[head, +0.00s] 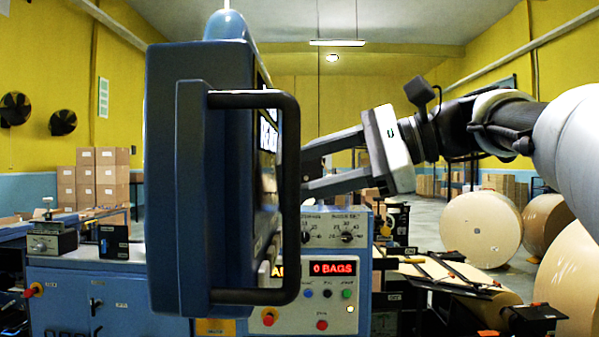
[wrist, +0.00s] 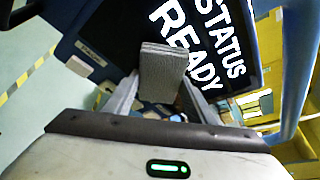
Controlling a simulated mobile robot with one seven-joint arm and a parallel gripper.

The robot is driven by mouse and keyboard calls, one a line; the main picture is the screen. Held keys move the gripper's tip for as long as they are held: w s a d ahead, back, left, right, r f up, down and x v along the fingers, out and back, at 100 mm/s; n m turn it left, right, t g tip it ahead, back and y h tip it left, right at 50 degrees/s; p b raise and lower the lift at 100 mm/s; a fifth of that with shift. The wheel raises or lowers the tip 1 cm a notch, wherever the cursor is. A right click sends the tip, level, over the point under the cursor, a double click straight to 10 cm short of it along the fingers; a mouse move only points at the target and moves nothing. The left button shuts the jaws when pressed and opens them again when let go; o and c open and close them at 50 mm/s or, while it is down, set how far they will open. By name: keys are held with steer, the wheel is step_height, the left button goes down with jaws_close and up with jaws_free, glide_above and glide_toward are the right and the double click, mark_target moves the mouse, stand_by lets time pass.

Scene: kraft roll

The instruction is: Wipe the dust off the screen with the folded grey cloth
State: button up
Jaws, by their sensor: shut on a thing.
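The screen (wrist: 215,45) is black with white "STATUS READY" lettering in a blue housing. In the head view the screen (head: 267,135) shows almost edge-on, partly behind a dark handle. My gripper (head: 305,168) reaches in from the right, its fingertips by the screen side and partly hidden by the handle. In the wrist view my gripper (wrist: 163,88) is shut on the folded grey cloth (wrist: 162,68), which stands out beyond the fingers over the screen's lower left part. I cannot tell whether the cloth touches the screen. I can make out no dust. The cloth is hidden in the head view.
The dark handle (head: 292,200) stands out from the housing (head: 165,180) near my gripper. Below is a control panel (head: 335,240) with knobs, buttons and a red "0 BAGS" display. Large paper rolls (head: 480,230) stand at the right, with open air around my arm.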

mark_target(273, 176)
steer(key=shift+a, duration=0.9)
stand_by(0.3)
steer(key=shift+w+r+p, duration=0.15)
steer(key=shift+w+p, duration=0.7)
steer(key=shift+w, duration=0.05)
steer(key=shift+w+d+p, duration=0.1)
steer(key=shift+w+p, duration=0.5)
steer(key=shift+w, duration=0.35)
steer(key=shift+w+p, duration=0.75)
steer(key=shift+w, duration=1.1)
steer(key=w, duration=0.3)
